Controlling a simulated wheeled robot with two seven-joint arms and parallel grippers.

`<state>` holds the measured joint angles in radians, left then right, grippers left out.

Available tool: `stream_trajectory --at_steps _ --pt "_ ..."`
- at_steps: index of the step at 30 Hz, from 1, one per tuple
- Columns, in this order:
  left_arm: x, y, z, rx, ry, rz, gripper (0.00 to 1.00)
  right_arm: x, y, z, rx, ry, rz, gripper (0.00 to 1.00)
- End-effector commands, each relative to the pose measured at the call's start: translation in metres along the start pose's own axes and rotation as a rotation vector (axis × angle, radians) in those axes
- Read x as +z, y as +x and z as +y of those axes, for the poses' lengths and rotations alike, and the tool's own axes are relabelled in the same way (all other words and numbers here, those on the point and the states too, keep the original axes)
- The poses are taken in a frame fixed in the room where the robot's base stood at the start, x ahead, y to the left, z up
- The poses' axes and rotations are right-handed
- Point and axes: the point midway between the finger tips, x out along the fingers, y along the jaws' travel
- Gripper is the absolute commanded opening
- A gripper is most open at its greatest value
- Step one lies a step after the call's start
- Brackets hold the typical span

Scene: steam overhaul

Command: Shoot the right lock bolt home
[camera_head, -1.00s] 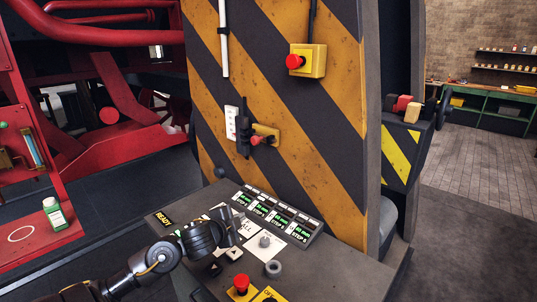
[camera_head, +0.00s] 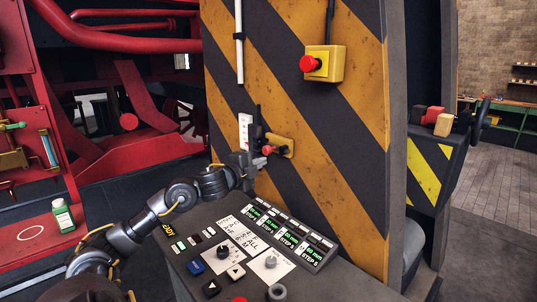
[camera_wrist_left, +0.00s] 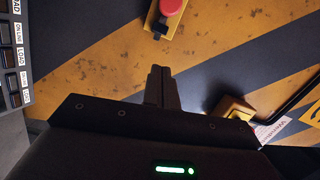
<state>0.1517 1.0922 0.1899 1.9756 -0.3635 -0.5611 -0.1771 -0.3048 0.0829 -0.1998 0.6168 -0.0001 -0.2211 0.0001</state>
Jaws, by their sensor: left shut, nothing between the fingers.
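I cannot tell which part is the right lock bolt; none is clearly marked as one. My left gripper (camera_head: 248,165) is before the yellow-and-black striped panel (camera_head: 320,130), just left of a red knob on a small yellow plate (camera_head: 287,147). In the left wrist view the shut fingers (camera_wrist_left: 161,75) point at the panel with nothing between them. The red knob (camera_wrist_left: 170,7) shows at the top edge there, apart from the fingertips. In the head view I cannot tell whether gripper and knob touch. My right gripper is out of view.
A yellow box (camera_head: 336,65) with a red button is higher on the panel. A console (camera_head: 325,258) with step displays, knobs and buttons is below. A striped block (camera_head: 428,175) with red and tan parts on top stands at right. A green bottle (camera_head: 63,216) stands at left.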

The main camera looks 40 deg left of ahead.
Motion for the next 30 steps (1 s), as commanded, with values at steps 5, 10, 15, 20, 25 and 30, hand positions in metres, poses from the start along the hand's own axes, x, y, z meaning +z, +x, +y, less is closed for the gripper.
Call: stream_trajectory --at_steps 5,10,15,20,25,30 --pt "0.000 0.030 -0.006 -0.002 -0.006 -0.002 0.00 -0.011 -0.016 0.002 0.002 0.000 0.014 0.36" --pt "-0.001 0.067 -0.006 -0.002 -0.006 -0.001 0.00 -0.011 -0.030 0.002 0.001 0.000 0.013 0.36" --pt "0.010 0.089 -0.004 0.003 0.000 -0.006 0.00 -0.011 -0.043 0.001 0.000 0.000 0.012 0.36" --pt "0.029 0.093 -0.003 0.001 0.000 -0.003 0.00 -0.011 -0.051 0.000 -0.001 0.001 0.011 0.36" --pt "0.038 0.095 -0.001 0.001 0.001 -0.002 0.00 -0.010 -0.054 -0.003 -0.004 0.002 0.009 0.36" --pt "0.040 0.096 0.000 0.001 0.001 -0.002 0.00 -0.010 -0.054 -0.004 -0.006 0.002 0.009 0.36"
